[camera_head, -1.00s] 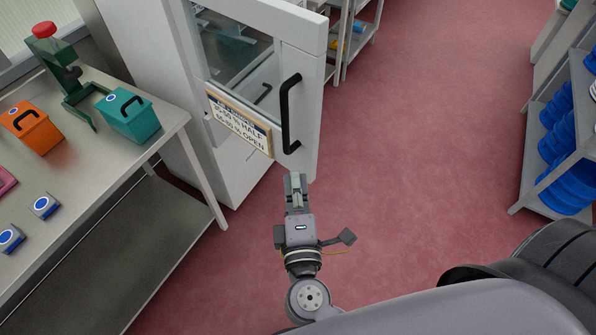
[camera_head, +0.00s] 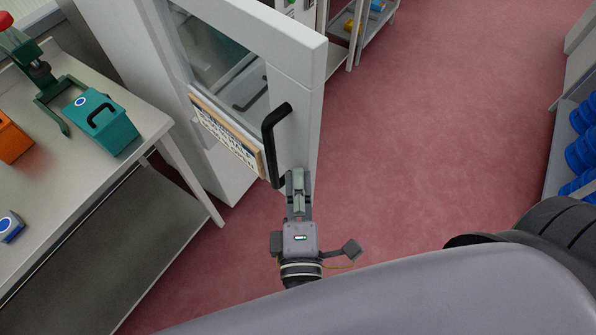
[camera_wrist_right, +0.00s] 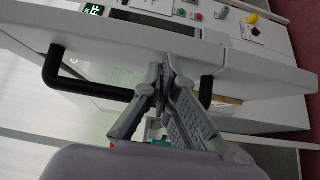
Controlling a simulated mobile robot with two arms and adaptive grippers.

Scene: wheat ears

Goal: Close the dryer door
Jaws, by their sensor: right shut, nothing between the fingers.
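The dryer door (camera_head: 294,90) stands open, a white frame around a glass pane. It carries a black bar handle (camera_head: 270,145) and a framed sign (camera_head: 225,137). The white dryer body (camera_head: 120,50) is behind it to the left. My right gripper (camera_head: 298,175) is shut and empty, by the door's lower edge close to the handle's lower end. In the right wrist view the shut fingertips (camera_wrist_right: 166,62) lie in front of the handle (camera_wrist_right: 98,90) and door (camera_wrist_right: 120,36); I cannot tell whether they touch. My left gripper is not in view.
A steel table (camera_head: 130,160) with a teal box (camera_head: 100,125), an orange box (camera_head: 12,140) and a green press stands at left. A shelf (camera_head: 570,140) with blue items is at right. The red floor (camera_head: 430,130) between is clear. A control panel (camera_wrist_right: 250,28) shows beyond the door.

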